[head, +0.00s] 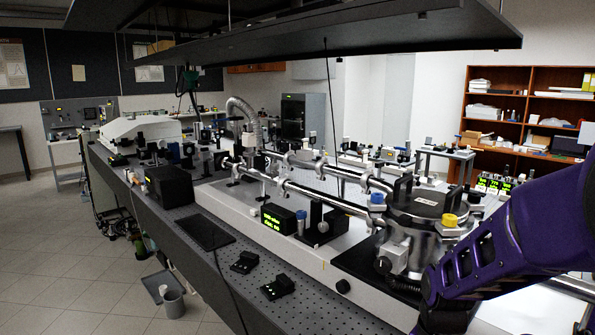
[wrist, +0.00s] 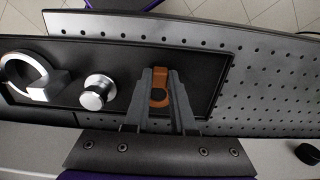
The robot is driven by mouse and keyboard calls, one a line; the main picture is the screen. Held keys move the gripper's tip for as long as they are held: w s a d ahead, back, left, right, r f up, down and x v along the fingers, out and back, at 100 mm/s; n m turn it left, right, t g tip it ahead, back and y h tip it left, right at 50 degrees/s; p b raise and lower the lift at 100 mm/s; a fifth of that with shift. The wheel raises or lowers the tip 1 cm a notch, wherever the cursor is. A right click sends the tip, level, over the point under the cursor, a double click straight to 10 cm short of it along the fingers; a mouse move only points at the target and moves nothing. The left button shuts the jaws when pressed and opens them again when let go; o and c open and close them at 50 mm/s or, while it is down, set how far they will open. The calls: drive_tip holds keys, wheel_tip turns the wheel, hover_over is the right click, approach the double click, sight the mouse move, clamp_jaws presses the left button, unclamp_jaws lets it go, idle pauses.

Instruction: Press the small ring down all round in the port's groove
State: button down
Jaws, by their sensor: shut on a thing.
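In the wrist view my gripper (wrist: 159,80) has its two grey fingers closed on an orange-brown piece (wrist: 160,74). A dark rounded shape shows at the lower part of this piece; I cannot tell whether it is a hole or part of a ring. The fingers are over a black plate. A bright metal ring-shaped fitting (wrist: 58,80) stands at the left of the plate, apart from the fingers. In the head view my gripper is out of sight.
A metal knob (wrist: 97,93) stands between the fitting and my fingers. A perforated metal board (wrist: 265,75) lies to the right. In the head view, a round metal chamber (head: 425,205) with blue and yellow caps stands beside my purple arm; a shelf (head: 300,38) hangs above.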

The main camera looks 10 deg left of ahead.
drive_tip(key=shift+r, duration=0.1)
drive_tip(key=shift+r+p, duration=0.9)
drive_tip(key=shift+r, duration=0.15)
wheel_tip(320, 180, up, 3)
drive_tip(key=shift+f+p, duration=0.1)
drive_tip(key=shift+p, duration=1.05)
drive_tip(key=shift+r, duration=1.1)
drive_tip(key=c, duration=1.5)
unclamp_jaws()
clamp_jaws()
